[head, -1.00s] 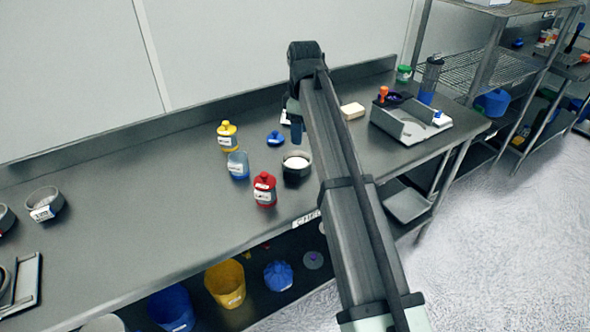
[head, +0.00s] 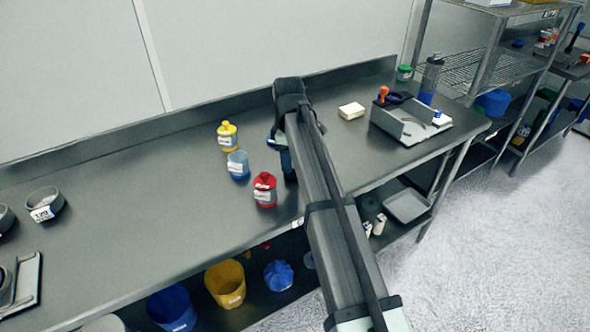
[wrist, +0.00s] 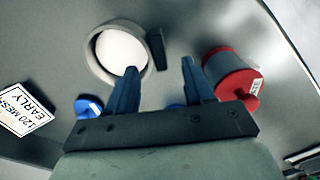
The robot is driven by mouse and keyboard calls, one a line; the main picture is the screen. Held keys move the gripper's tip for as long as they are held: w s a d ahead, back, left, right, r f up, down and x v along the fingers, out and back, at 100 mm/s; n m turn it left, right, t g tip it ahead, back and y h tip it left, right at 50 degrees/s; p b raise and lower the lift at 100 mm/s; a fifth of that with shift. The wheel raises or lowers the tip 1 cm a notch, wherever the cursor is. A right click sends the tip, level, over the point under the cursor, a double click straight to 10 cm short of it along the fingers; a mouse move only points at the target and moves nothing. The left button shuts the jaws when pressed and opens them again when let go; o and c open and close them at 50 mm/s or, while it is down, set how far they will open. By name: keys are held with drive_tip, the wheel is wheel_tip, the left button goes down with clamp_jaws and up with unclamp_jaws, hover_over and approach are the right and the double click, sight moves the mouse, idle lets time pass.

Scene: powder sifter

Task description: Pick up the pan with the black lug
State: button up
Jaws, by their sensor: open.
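The pan (wrist: 95,58) is a round grey dish of white powder on the table in the wrist view. Its black lug (wrist: 157,48) sticks out from its right side. My gripper (wrist: 159,66) is open, with its two blue fingers apart. The lug shows between and just beyond the fingertips, and the left fingertip overlaps the pan's lower edge in the picture. I cannot tell the height gap or whether anything touches. In the head view my gripper (head: 287,170) points down at the table, and my arm hides the pan.
A blue lidded thing (wrist: 88,106) and a "120 MESH EARLY" card (wrist: 22,108) are left. Yellow (head: 227,135) and blue (head: 238,165) jars stand nearby.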

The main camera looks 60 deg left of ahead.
drive_tip(key=shift+a+f, duration=0.15)
drive_tip(key=shift+f, duration=1.15)
drive_tip(key=shift+a+f, duration=0.1)
drive_tip(key=shift+f, duration=1.15)
drive_tip(key=shift+c, duration=0.2)
clamp_jaws()
